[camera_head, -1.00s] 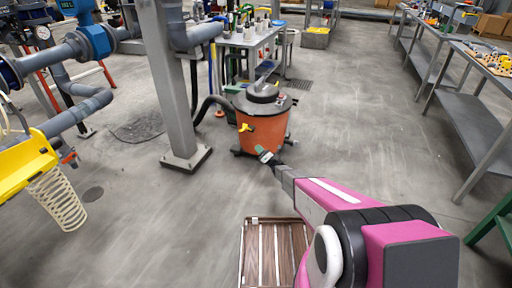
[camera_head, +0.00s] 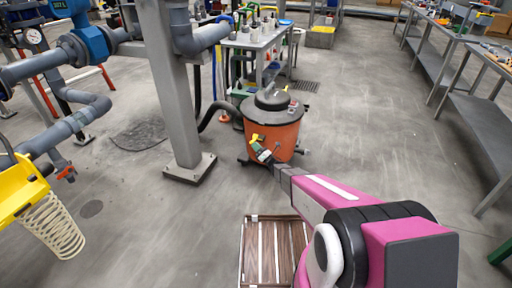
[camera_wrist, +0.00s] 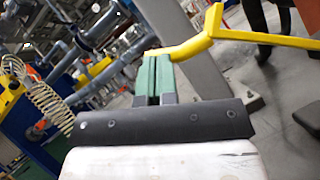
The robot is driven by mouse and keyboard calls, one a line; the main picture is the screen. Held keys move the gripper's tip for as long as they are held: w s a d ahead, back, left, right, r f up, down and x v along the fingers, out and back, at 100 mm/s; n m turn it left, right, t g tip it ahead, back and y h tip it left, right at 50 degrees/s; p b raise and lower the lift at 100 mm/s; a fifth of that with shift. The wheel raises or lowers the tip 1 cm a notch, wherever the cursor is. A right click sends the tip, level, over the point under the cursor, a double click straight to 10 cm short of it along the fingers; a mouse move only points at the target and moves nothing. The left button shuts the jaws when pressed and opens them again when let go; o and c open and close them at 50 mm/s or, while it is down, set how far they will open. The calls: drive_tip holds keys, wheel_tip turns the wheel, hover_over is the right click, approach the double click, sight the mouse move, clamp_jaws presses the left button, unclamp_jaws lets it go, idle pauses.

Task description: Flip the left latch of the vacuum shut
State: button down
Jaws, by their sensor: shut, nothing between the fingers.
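The vacuum (camera_head: 284,138) has an orange drum and a dark grey lid, and it stands on the floor ahead. Its yellow left latch (camera_head: 257,138) is on the side of the drum toward the picture's left. It also shows in the wrist view as a bent yellow bar (camera_wrist: 185,48) across the fingertips. My gripper (camera_head: 256,148) has green fingers, pressed together and empty. In the wrist view the fingertips (camera_wrist: 153,60) reach the bar's left end. I cannot tell whether they touch it. The other side of the drum is turned away.
A grey column (camera_head: 178,90) on a base plate stands left of the vacuum. A black hose (camera_head: 213,113) runs between them. A wooden slatted pallet (camera_head: 262,253) lies below my arm. Workbenches (camera_head: 487,105) line the right; the floor between is clear.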

drive_tip(key=shift+r, duration=0.1)
idle(0.3)
drive_tip(key=w+d+r+m+t+h, duration=0.1)
drive_tip(key=w+d+r+m+h, duration=0.2)
drive_tip(key=w+r+m+h, duration=0.3)
wheel_tip(320, 180, up, 2)
drive_tip(key=w+m, duration=0.2)
drive_tip(key=m, duration=0.3)
drive_tip(key=shift+w+r+t+h, duration=0.15)
drive_tip(key=shift+w+t+h, duration=0.05)
drive_tip(key=shift+t+h, duration=0.1)
drive_tip(key=v, duration=1.4)
drive_tip(key=shift+d, duration=0.1)
